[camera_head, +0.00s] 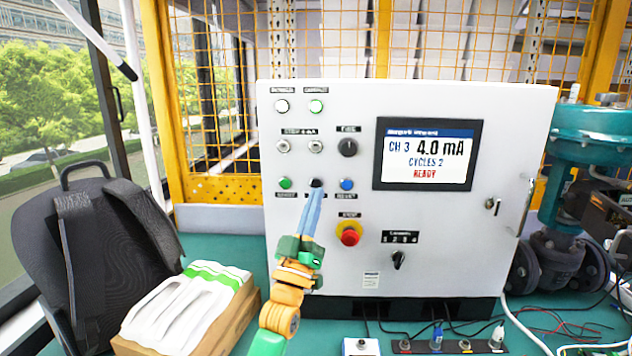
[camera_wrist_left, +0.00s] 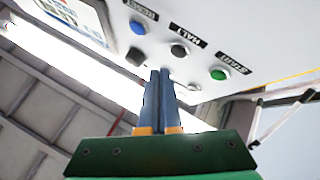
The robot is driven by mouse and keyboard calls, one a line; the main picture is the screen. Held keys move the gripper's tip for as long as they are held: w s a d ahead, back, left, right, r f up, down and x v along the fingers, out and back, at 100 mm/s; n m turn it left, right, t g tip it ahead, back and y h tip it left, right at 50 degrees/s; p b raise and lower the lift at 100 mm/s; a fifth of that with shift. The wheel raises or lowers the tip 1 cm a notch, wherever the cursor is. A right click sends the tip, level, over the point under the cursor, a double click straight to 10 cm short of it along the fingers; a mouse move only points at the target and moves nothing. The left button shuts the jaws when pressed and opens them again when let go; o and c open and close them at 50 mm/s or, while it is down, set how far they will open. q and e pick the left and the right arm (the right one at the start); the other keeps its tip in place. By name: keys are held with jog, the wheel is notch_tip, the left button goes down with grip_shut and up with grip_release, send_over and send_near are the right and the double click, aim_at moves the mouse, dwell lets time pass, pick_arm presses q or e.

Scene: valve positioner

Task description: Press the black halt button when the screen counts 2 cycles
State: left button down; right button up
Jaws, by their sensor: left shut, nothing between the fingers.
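The white control panel (camera_head: 440,250) has a screen (camera_head: 426,154) reading "CH 3 4.0 mA", "CYCLES 2" and "READY" in red. The black halt button (camera_head: 316,183) is in the lower button row, partly covered by my fingertips in the head view. In the wrist view the halt button (camera_wrist_left: 179,51) shows beside its HALT label. My left gripper (camera_head: 315,192) is shut and empty, its blue fingers pointing up at the panel. In the wrist view its fingertips (camera_wrist_left: 160,72) look close to the button but apart from it. My right gripper is not in view.
A green button (camera_head: 284,183) and a blue button (camera_head: 347,184) flank the halt button. A red emergency knob (camera_head: 349,234) sits below right. A backpack (camera_head: 95,250) and a box (camera_head: 190,310) stand at left; a teal valve (camera_head: 580,150) stands at right.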

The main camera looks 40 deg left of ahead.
pick_arm(q)
jog(key=s+d+p, duration=0.1)
jog(key=s+d, duration=0.1)
jog(key=shift+s+d, duration=0.1)
jog(key=shift+s, duration=0.3)
dwell(0.6)
